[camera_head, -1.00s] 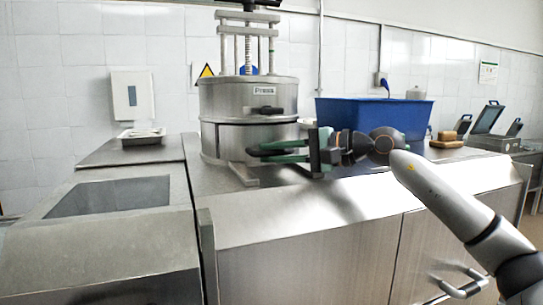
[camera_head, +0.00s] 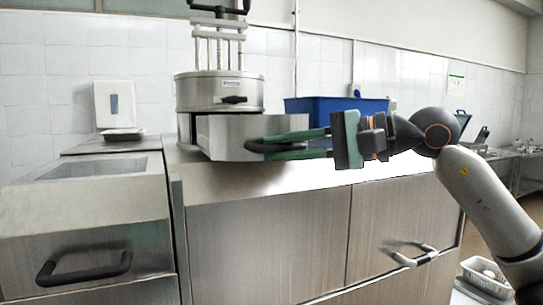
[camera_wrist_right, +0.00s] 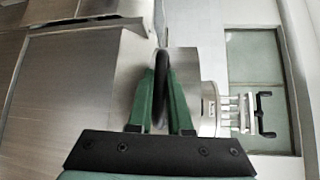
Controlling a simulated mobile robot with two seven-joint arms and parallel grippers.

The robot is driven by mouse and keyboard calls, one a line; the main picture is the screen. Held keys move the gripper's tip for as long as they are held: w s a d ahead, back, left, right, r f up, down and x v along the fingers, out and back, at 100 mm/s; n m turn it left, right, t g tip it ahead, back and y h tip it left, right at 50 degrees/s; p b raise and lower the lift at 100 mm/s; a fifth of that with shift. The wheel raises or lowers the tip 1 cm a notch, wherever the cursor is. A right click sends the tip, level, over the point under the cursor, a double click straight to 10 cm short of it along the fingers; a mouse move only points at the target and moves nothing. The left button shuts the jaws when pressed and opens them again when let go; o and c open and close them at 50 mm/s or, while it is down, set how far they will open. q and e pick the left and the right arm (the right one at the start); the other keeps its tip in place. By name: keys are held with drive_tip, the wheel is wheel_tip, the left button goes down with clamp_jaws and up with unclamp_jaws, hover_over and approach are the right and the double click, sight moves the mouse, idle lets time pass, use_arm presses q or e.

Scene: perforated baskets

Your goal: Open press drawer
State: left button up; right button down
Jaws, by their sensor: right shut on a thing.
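The press (camera_head: 219,92) is a steel cylinder with a screw top, standing on the steel counter. Its drawer (camera_head: 228,137) sticks out from the lower part toward me. The drawer's dark handle (camera_head: 262,147) is between the green fingers of my right gripper (camera_head: 256,147), which is shut on it. The right wrist view also shows the black handle (camera_wrist_right: 161,78) between the fingers (camera_wrist_right: 160,105), with the drawer's steel front beside it. My left gripper is not in view.
A blue bin (camera_head: 335,105) stands on the counter behind my right gripper. A cabinet handle (camera_head: 410,254) juts out below my right arm. A white basket (camera_head: 484,272) is at lower right.

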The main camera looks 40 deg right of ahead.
drive_tip(key=shift+s+a+f, duration=0.1)
drive_tip(key=shift+s+a, duration=0.05)
drive_tip(key=shift+s, duration=0.5)
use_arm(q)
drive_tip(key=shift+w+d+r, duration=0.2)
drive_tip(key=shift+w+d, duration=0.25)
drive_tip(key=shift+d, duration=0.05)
use_arm(e)
drive_tip(key=shift+a, duration=0.1)
drive_tip(key=shift+s, duration=0.1)
drive_tip(key=c, duration=0.8)
unclamp_jaws()
drive_tip(key=shift+s, duration=0.15)
drive_tip(key=shift+c, duration=0.2)
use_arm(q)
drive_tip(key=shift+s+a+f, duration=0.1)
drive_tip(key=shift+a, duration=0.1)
